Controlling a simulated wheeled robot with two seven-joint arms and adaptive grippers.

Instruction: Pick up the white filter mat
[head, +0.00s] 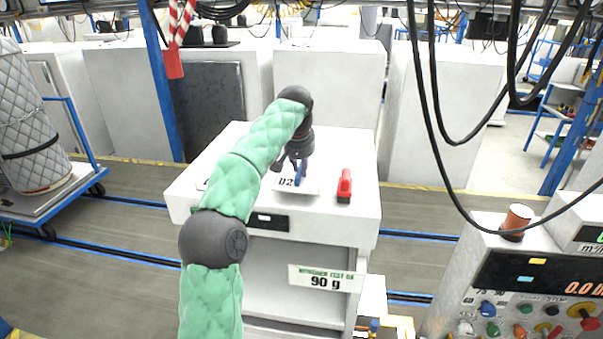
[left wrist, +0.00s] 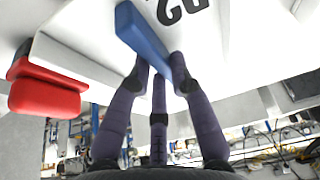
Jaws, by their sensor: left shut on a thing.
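My left gripper (head: 300,165) is over the white machine's top, shut on a blue bar-shaped part (head: 301,174). In the left wrist view its fingers (left wrist: 160,68) close around the lower end of this blue part (left wrist: 143,35). A white flat plate marked D2 (head: 284,184) lies directly below and beside the blue part; its lettering shows upside down in the wrist view. I cannot tell whether this plate is the white filter mat, or whether it is joined to the blue part. My right gripper is not in view.
A red block-like object (head: 344,187) stands right of the plate on the machine top (head: 352,150); it also shows in the left wrist view (left wrist: 45,92). A control panel (head: 540,265) with a brown spool (head: 516,220) stands at right. Black cables (head: 423,110) hang at right.

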